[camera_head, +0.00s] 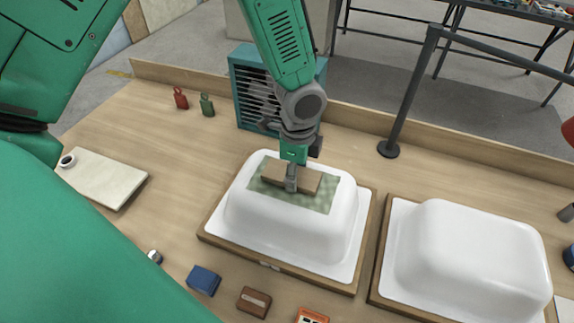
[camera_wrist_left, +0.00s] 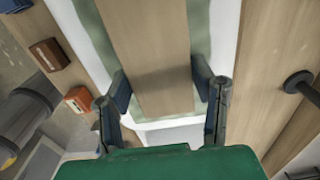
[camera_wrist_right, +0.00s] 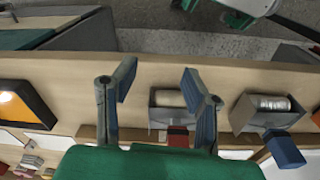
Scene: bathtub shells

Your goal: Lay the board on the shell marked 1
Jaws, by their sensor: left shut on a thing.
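A white shell (camera_head: 290,225), like an upturned tub on a wood-edged base, stands mid-table. A green patterned sheet (camera_head: 325,195) lies on its top. A brown wooden board (camera_head: 308,178) is over this sheet, and it also fills the middle of the left wrist view (camera_wrist_left: 148,50). My left gripper (camera_head: 291,180) is shut on the board, one finger on each side. I cannot tell whether the board touches the sheet. A second white shell (camera_head: 468,250) stands to the right, bare. No number is readable on either. My right gripper (camera_wrist_right: 160,92) is open and empty.
A teal slatted box (camera_head: 250,85) stands behind the shell. A dark post (camera_head: 405,95) rises behind the right shell. A pale slab (camera_head: 105,178) lies at left. A blue block (camera_head: 203,280) and a brown block (camera_head: 254,302) lie in front.

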